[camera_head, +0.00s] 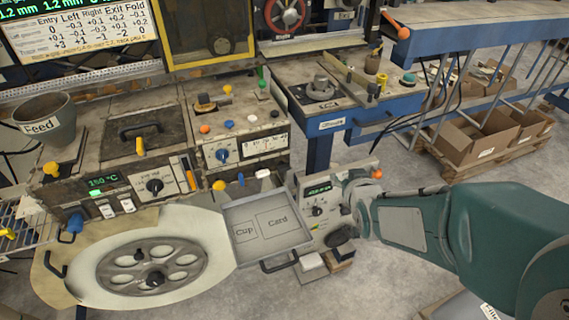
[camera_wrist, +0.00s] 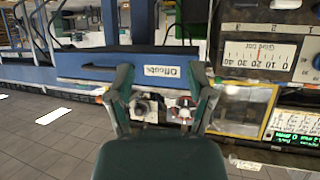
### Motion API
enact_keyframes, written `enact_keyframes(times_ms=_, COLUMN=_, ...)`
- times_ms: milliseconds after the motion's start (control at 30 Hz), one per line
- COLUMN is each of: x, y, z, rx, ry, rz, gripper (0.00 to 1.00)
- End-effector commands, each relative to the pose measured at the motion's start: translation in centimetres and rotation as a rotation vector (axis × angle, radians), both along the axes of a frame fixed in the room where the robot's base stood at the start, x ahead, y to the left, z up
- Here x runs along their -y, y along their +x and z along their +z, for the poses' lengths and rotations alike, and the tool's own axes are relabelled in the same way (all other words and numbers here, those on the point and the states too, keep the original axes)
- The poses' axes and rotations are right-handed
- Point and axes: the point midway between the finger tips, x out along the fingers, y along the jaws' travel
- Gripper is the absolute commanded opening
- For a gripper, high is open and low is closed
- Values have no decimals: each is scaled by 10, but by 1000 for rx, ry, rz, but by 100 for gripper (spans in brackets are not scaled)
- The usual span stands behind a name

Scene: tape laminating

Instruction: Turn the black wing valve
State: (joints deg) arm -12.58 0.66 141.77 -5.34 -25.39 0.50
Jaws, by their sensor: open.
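I cannot tell for sure which part is the black wing valve. A dark, wing-like knob (camera_head: 205,103) stands on top of the gauge box in the head view. Round black knobs also sit on the front panels, one on the left panel (camera_head: 154,185) and one on the small right panel (camera_head: 317,210). My gripper (camera_head: 352,200) is beside that small right panel, its fingers hard to make out there. In the wrist view my gripper (camera_wrist: 165,88) is open and nothing shows held between its fingers. That view looks upside down toward the blue table with the Offcuts label (camera_wrist: 115,70).
A grey Cup and Card tray (camera_head: 268,228) lies left of my gripper. A large spoked wheel (camera_head: 150,272) is at lower left. The blue table (camera_head: 345,110) stands behind my gripper. Cardboard boxes (camera_head: 475,140) are at right. Open floor (camera_head: 390,160) shows between.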

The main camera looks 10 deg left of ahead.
Motion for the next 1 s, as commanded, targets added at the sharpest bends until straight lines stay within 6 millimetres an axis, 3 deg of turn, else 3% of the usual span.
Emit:
enact_keyframes(times_ms=33, x=-12, y=6, z=-13, rx=25, ry=10, rz=27, gripper=69)
enact_keyframes(times_ms=233, x=-55, y=18, z=-46, rx=180, ry=79, rz=130, gripper=69)
enact_keyframes(times_ms=500, x=-99, y=5, z=-82, rx=360, ry=199, rz=243, gripper=69)
enact_keyframes(times_ms=767, x=-110, y=1, z=-88, rx=416, ry=240, rz=269, gripper=69)
enact_keyframes(times_ms=1000, x=-129, y=33, z=-88, rx=416, ry=239, rz=268, gripper=69)
